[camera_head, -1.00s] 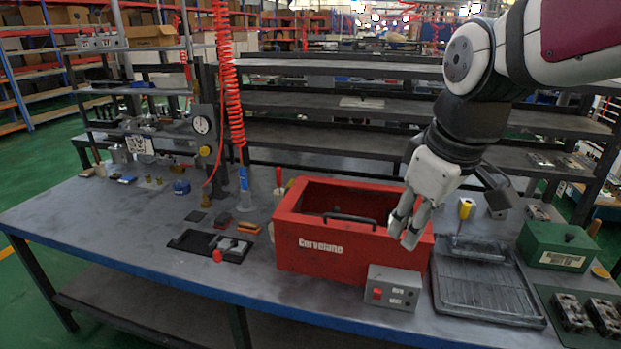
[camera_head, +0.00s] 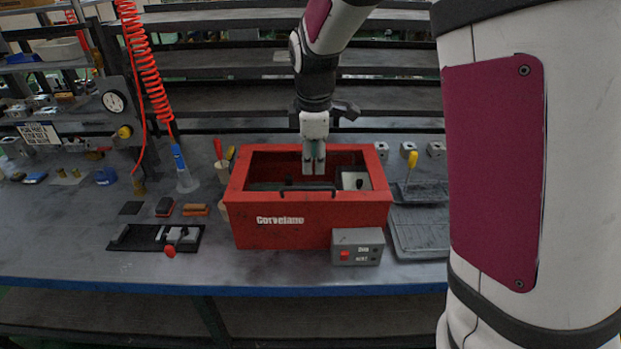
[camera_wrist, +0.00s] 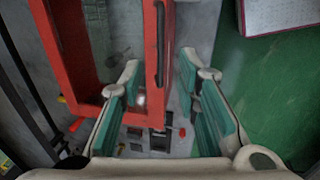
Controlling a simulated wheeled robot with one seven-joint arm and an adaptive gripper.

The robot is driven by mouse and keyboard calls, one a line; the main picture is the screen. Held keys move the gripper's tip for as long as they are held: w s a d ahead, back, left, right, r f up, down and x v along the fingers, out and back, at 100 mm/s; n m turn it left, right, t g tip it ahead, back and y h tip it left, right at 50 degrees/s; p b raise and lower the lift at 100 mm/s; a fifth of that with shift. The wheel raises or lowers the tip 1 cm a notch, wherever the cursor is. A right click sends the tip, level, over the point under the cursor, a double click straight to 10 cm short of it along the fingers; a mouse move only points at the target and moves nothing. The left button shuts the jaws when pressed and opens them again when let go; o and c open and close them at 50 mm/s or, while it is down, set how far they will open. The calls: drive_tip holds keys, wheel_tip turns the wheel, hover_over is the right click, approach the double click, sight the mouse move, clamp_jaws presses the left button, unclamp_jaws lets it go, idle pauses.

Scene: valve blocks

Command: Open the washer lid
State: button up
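The washer (camera_head: 290,228) is a red box marked "Corvelane" on the bench. Its top shows a red rim around a dark rectangular area. I cannot tell whether a clear lid panel covers it. A black bar handle (camera_head: 292,190) runs along the top front edge; it also shows in the wrist view (camera_wrist: 160,45). My gripper (camera_head: 314,168) points down over the washer, behind the handle in the head view. In the wrist view my gripper (camera_wrist: 162,72) is open, its teal-padded fingers apart and nothing held. The washer's red front edge shows between them, apart from the pads.
A grey control box (camera_head: 357,247) with a red button stands at the washer's front right. A dark tray (camera_head: 419,230) lies to the right, and a black fixture (camera_head: 155,238) to the left. A red coiled hose (camera_head: 145,70) hangs at the left. My arm covers the right side.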

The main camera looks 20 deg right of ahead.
sight(313, 188)
drive_tip(key=f, duration=0.2)
drive_tip(key=w+f, duration=0.1)
drive_tip(key=f, duration=0.5)
drive_tip(key=shift+w+d+f, duration=0.2)
drive_tip(key=shift+d+f, duration=0.05)
drive_tip(key=shift+d, duration=0.05)
drive_tip(key=shift+c, duration=0.6)
clamp_jaws()
